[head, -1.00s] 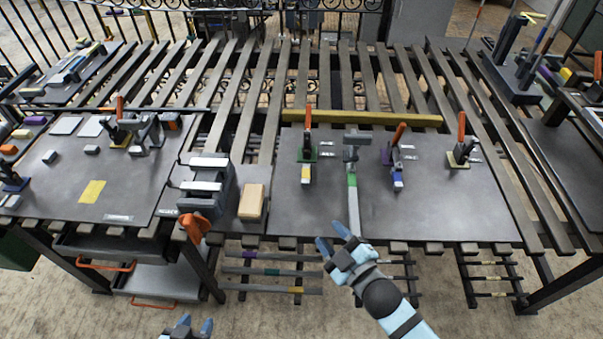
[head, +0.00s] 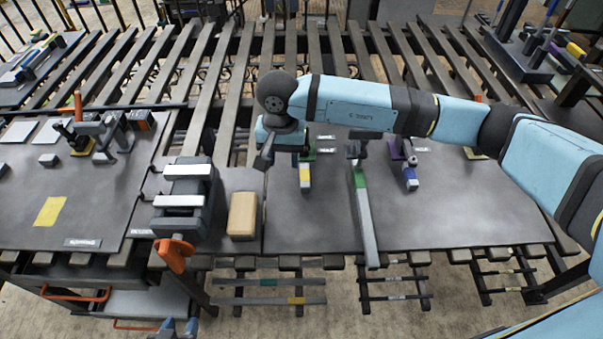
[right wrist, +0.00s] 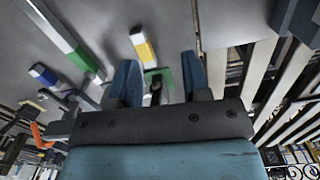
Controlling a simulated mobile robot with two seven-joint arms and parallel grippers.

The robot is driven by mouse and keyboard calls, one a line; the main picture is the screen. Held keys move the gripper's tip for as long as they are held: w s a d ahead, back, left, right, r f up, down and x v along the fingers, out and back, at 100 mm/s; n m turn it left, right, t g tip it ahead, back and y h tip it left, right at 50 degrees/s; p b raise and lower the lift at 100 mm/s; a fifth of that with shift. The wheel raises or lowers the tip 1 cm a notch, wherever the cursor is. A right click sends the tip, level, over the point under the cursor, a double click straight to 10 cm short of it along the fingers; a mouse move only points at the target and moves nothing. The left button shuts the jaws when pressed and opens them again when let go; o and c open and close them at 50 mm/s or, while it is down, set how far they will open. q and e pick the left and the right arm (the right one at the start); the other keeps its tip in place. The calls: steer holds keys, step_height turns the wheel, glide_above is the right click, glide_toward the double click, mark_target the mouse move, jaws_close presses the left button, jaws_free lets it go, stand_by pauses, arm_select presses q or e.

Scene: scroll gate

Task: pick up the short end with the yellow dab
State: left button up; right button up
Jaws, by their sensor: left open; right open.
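A short grey bar end with a yellow dab (head: 305,174) is at the green-based clamp (head: 308,155) on the middle worktop. In the right wrist view the yellow-dabbed end (right wrist: 143,47) lies just beyond my right gripper (right wrist: 158,82), left of the gap between its fingers. The fingers are open with nothing between them, and the green clamp base shows beyond. In the head view my right arm reaches over the worktop and hides most of that clamp. My left gripper (head: 178,327) is open and empty at the bottom edge, in front of the table.
A blue-dabbed end (head: 410,178) sits at a purple clamp to the right. A long green-dabbed bar (head: 364,215) lies between. A vise (head: 185,200) and wooden block (head: 242,214) stand left. Bars with green and yellow dabs lie on a lower rack (head: 268,301).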

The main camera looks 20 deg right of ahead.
steer(key=w+d+r+t+h, duration=0.1)
steer(key=w+d+h, duration=0.1)
steer(key=w+d, duration=0.1)
glide_above(304, 175)
steer(key=a, duration=0.1)
steer(key=shift+n, duration=0.3)
step_height(304, 175, down, 7)
steer(key=shift+a+r+p, duration=0.1)
steer(key=shift+r+p, duration=0.1)
steer(key=shift+p, duration=0.2)
steer(key=shift+f, duration=0.6)
steer(key=f, duration=0.2)
steer(key=d+f+p, duration=0.1)
steer(key=f, duration=0.1)
steer(key=shift+f, duration=0.1)
steer(key=shift+d+f, duration=0.1)
steer(key=shift+f, duration=0.4)
jaws_close()
